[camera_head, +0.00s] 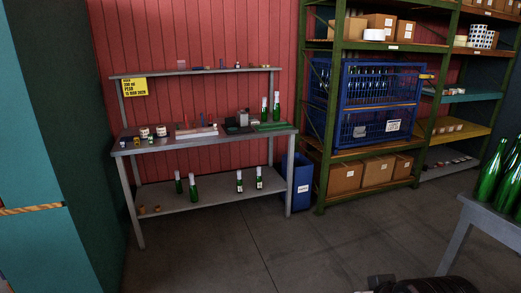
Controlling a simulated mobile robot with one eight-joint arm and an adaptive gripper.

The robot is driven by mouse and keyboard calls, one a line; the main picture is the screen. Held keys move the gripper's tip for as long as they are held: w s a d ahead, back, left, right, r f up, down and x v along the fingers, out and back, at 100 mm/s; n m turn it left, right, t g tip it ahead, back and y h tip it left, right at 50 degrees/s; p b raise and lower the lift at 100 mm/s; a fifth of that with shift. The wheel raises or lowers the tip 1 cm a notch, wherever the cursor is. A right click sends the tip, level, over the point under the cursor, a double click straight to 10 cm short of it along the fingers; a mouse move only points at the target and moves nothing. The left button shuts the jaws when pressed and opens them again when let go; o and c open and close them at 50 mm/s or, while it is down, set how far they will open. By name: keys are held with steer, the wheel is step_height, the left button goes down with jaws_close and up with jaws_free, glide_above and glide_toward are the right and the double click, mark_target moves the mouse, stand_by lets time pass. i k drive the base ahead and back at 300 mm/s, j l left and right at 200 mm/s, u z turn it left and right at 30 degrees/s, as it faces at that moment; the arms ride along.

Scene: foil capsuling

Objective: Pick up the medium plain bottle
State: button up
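Several green bottles are in view, and I cannot tell for sure which is the medium plain one. On the bench's lower shelf, two bottles without visible labels (193,188) stand left of the middle. Two bottles with white labels (239,182) stand on that shelf to the right. Two bottles with pale necks (276,106) stand at the right end of the bench top. Several larger-looking green bottles (490,176) stand on a table at the right edge, partly cut off. A dark part, probably of my arm, shows at the bottom edge. No gripper fingers are visible.
The grey workbench (160,146) holds jars, small tools and boxes, with a yellow sign (134,87) above. A blue bin (301,184) stands at its right leg. A green rack (325,160) holds blue crates and cartons. The grey floor (250,250) in front is clear.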

mark_target(276, 109)
steer(key=i, duration=2.3)
steer(key=i+j, duration=0.15)
steer(key=i, duration=2.15)
steer(key=i+z, duration=0.5)
steer(key=i, duration=0.15)
